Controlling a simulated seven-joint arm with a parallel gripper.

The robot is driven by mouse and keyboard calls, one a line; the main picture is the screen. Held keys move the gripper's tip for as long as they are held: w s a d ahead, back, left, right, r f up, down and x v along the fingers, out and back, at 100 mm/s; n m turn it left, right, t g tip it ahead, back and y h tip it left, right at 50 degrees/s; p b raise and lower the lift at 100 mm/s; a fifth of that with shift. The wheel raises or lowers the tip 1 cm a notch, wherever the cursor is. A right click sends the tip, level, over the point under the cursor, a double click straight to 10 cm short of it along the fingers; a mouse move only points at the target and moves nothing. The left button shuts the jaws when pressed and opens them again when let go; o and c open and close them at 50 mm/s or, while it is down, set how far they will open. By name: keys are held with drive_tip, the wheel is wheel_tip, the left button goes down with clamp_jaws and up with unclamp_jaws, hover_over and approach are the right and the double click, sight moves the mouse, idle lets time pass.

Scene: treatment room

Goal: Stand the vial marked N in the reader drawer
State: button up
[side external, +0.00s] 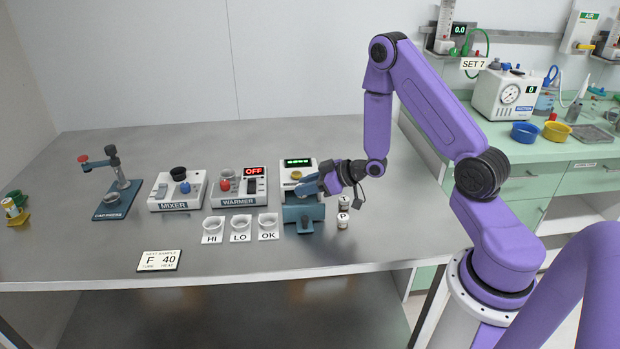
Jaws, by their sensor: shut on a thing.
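The reader (289,172) is a white box with a green lit display on the table, right of the warmer. Its blue-grey drawer (303,214) is at the front. My gripper (304,187) is low over the reader front and the back of the drawer. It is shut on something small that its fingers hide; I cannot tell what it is. Two small white vials with dark marks stand right of the drawer, one behind (344,202) and one in front (343,220). Their letters are too small to read surely. The drawer's inside is mostly hidden.
Left of the reader stand the warmer (250,200) showing OFF, the mixer (162,204) and a press (112,213). Cups on HI (212,239), LO (240,239) and OK (268,236) cards are close left of the drawer. A card (159,261) reads F 40. The front right table is clear.

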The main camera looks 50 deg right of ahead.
drive_tip(key=shift+f, duration=1.7)
drive_tip(key=shift+s+f, duration=0.15)
drive_tip(key=shift+f, duration=0.15)
drive_tip(key=shift+a, duration=0.25)
drive_tip(key=shift+s+d, duration=0.2)
drive_tip(key=shift+s, duration=0.05)
drive_tip(key=shift+d+r, duration=0.15)
drive_tip(key=shift+r, duration=0.35)
drive_tip(key=shift+r, duration=0.1)
drive_tip(key=shift+w+r, duration=0.1)
drive_tip(key=shift+r, duration=0.15)
drive_tip(key=shift+w+r, duration=0.1)
drive_tip(key=shift+w, duration=0.2)
idle(0.4)
